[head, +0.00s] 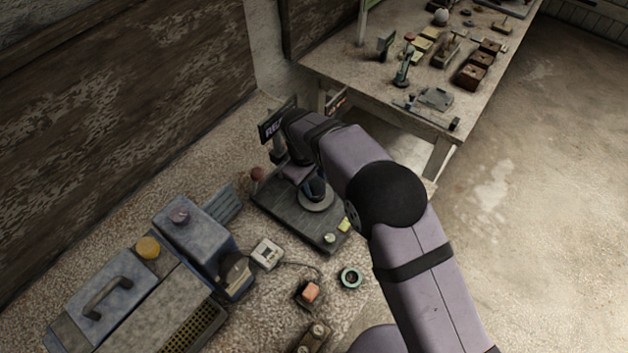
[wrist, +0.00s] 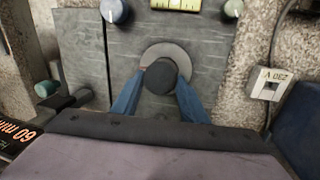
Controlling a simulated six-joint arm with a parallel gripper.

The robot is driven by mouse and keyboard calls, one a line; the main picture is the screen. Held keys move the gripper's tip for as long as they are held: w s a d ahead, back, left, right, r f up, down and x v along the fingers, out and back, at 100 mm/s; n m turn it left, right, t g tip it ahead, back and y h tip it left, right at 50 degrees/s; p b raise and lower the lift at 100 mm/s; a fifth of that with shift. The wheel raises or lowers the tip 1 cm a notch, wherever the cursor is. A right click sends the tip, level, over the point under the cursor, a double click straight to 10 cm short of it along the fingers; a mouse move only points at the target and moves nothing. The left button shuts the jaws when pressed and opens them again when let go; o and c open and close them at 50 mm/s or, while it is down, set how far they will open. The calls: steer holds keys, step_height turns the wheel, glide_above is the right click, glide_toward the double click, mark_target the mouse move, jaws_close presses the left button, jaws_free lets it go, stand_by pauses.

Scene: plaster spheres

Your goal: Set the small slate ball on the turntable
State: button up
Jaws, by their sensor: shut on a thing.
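The small slate ball (wrist: 160,77) is dark and round. In the wrist view it sits between the blue fingers of my gripper (wrist: 160,80), which is shut on it. Just behind it in that view is a pale grey disc, which looks like the turntable (wrist: 168,50), on a dark slab. The ball overlaps the disc's near part; I cannot tell whether they touch. In the head view my gripper (head: 314,188) points down over the disc (head: 317,202), and the ball is hidden or too small to make out.
The dark slab (head: 295,222) carries a red knob (head: 257,174) and a yellow-green piece (head: 344,224). A blue-grey machine (head: 195,238) stands left; a cluttered table (head: 350,62) is behind.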

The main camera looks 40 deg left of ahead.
steer(key=shift+f, duration=0.4)
steer(key=o, duration=1.3)
steer(key=shift+r+p, duration=1.05)
steer(key=shift+r, duration=0.9)
